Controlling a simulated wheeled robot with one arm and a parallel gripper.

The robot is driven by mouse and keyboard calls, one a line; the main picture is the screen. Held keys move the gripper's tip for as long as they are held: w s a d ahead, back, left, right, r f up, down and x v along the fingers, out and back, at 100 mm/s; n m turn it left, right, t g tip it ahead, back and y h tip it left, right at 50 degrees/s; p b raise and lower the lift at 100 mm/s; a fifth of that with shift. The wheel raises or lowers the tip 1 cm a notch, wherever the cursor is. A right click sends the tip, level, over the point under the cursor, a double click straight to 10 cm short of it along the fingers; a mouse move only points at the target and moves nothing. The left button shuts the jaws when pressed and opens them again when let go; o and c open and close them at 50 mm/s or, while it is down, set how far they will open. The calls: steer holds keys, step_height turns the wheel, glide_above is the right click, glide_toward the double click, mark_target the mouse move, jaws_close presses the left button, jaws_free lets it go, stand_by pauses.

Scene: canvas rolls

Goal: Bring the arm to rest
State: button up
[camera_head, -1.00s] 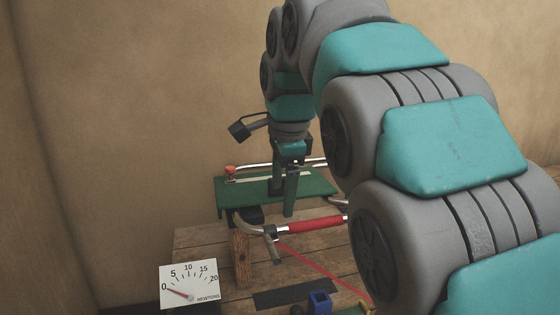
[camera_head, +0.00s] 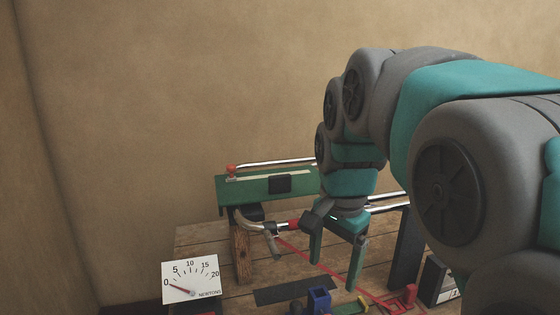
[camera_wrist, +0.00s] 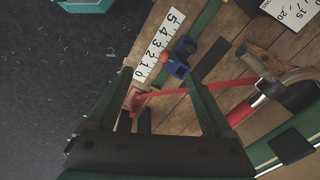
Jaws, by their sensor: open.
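My gripper (camera_head: 335,272) is open, pointing down over the wooden bench, its two green fingers spread. In the wrist view the fingers (camera_wrist: 160,80) are apart, and I see no object clasped between them. The arm bends down from the right side of the head view. A metal bar with a red sleeve (camera_wrist: 246,108) lies to the right of the fingers in the wrist view. A red strap (camera_wrist: 200,89) runs across the bench below the gripper.
A green board (camera_head: 240,190) with a metal rail stands behind. A white newton dial (camera_head: 190,279) reads near 0. A blue clamp (camera_head: 319,300), a dark strip (camera_head: 293,290) and a numbered scale (camera_wrist: 157,49) lie on the bench (camera_head: 208,240).

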steer(key=s+d+f+n+g, duration=0.1)
steer(key=s+d+f+n, duration=0.2)
steer(key=s+f, duration=0.5)
steer(key=s+d+f+n+g, duration=0.1)
steer(key=s+d+f+n, duration=0.2)
steer(key=s+f+n, duration=0.3)
steer(key=s+f, duration=0.3)
steer(key=s, duration=0.4)
steer(key=shift+s+n+g, duration=0.3)
steer(key=shift+s+g, duration=0.1)
